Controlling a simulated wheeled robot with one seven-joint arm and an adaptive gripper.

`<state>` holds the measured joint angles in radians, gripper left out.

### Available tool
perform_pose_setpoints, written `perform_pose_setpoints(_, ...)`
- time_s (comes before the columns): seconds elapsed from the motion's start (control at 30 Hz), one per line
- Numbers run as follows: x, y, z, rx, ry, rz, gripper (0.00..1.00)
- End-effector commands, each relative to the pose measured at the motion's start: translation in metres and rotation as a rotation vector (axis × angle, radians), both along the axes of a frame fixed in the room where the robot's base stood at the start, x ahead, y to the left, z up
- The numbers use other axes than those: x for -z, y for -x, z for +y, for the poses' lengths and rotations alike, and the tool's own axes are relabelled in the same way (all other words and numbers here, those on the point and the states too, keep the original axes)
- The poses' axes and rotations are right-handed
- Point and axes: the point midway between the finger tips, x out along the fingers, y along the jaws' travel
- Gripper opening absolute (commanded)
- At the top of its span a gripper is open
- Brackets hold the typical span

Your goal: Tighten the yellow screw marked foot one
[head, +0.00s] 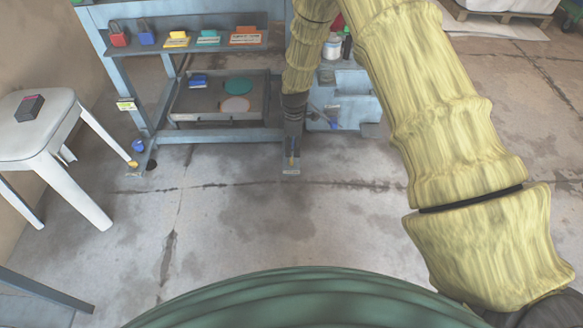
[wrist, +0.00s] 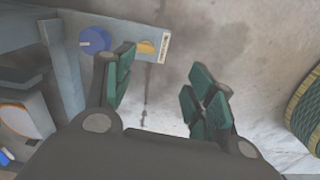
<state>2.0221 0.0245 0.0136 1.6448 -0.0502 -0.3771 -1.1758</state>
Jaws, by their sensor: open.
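In the wrist view a yellow screw (wrist: 147,47) sits on a grey foot plate between a blue knob (wrist: 95,40) and a small white label (wrist: 164,47). The label's writing is too small to read. My gripper (wrist: 162,66) is open and empty, with the screw ahead of its left finger and apart from it. In the head view my gripper (head: 294,112) hangs by the right front leg, above a foot with a label (head: 291,172). Another yellow screw (head: 132,164) and blue knob (head: 138,146) show at the left front foot.
A grey-blue bin (head: 355,108) stands right of the gripper. A white stool (head: 60,140) stands at left. The floor in front is clear.

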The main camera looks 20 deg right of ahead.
Motion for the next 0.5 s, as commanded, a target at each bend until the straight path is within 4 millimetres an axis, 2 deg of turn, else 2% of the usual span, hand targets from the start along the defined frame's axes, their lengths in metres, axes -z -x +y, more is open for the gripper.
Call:
perform_pose_setpoints(0.03, 0.008, -0.009, 0.000, -0.021, 0.001, -0.003, 0.55)
perform_pose_setpoints(0.2, 0.004, -0.024, 0.000, -0.073, 0.004, -0.001, 0.55)
perform_pose_setpoints(0.37, 0.004, -0.028, -0.001, -0.087, 0.005, 0.000, 0.55)
perform_pose_setpoints(0.5, 0.013, -0.028, -0.001, -0.086, 0.005, 0.001, 0.55)
